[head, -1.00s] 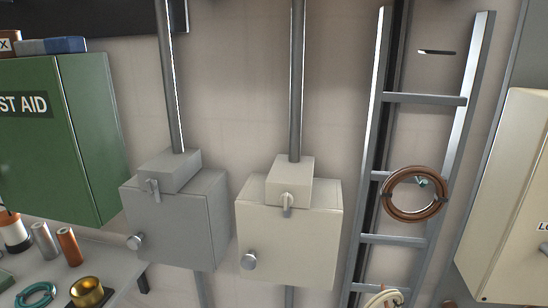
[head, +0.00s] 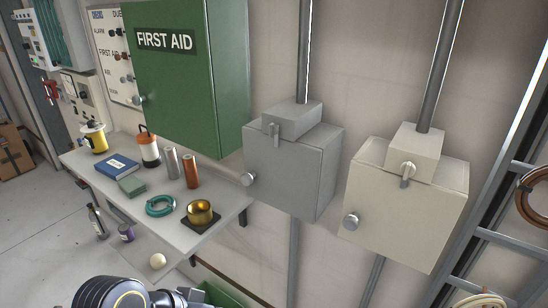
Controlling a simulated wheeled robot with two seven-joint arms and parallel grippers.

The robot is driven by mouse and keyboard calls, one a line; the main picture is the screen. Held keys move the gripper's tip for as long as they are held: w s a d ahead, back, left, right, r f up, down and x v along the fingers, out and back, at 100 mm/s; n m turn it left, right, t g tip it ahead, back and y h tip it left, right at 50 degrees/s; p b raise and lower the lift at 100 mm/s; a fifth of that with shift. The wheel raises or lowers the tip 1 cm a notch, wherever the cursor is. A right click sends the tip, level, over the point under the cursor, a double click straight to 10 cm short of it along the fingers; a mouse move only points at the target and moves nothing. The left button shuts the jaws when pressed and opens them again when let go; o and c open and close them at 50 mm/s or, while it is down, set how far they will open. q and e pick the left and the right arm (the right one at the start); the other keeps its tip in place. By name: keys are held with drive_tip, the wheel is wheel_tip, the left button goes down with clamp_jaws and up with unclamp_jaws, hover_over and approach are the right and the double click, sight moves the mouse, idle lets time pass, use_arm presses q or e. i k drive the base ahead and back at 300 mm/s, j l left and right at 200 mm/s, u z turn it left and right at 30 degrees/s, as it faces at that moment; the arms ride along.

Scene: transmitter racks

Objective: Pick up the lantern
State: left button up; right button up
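The likely lantern (head: 149,148) is a small upright item with an orange top, a pale middle, a dark base and a carrying handle. It stands on the grey wall shelf (head: 222,210), at the back near the first aid cabinet. Part of my own arm shows at the bottom edge of the head view, below the shelf. Neither gripper's fingers are in view.
A blue book (head: 117,166), a teal coil (head: 160,206), a brass cup (head: 200,212), two cylinders and a yellow container (head: 95,138) share the shelf. The green cabinet (head: 190,75) overhangs its back. Grey (head: 295,165) and cream boxes (head: 405,205) are at right. Floor is open at left.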

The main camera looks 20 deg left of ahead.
sight(152, 159)
drive_tip(key=u, duration=1.6)
drive_tip(key=z, duration=0.5)
drive_tip(key=i+j+z, duration=0.1)
drive_tip(key=z, duration=0.3)
drive_tip(key=j+z, duration=0.35)
drive_tip(key=i+j+z, duration=0.1)
drive_tip(key=z, duration=0.3)
drive_tip(key=j+z, duration=0.35)
